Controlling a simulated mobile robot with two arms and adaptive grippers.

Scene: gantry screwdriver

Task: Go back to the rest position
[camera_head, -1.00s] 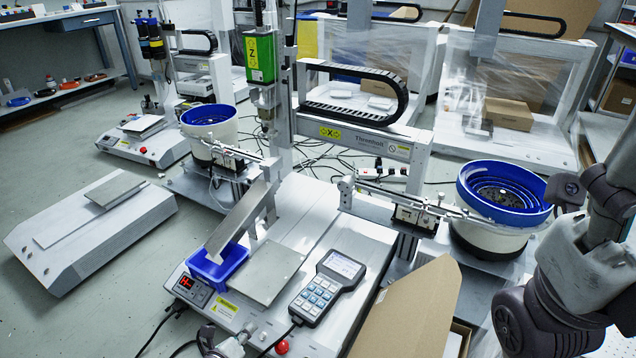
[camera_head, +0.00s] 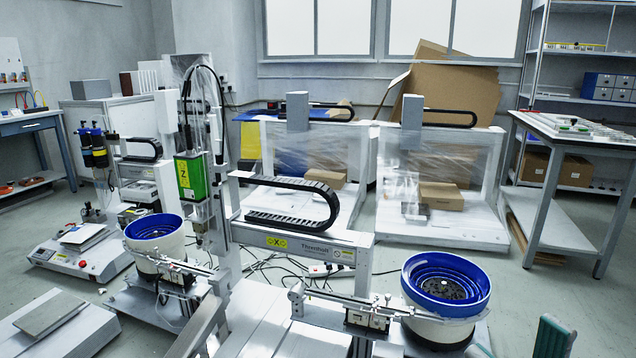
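The gantry screwdriver stands in the lower middle, with its green Z-axis unit (camera_head: 192,178) on a vertical column and its grey X-axis beam (camera_head: 295,242) below a black cable chain (camera_head: 290,205). Its lower part is cut off by the bottom edge. The handheld keypad and the small blue tray are out of view.
Blue-rimmed feeder bowls stand at left (camera_head: 154,236) and right (camera_head: 445,284) of the gantry. A table (camera_head: 575,140) stands at the right. Grey floor (camera_head: 570,270) is open before it.

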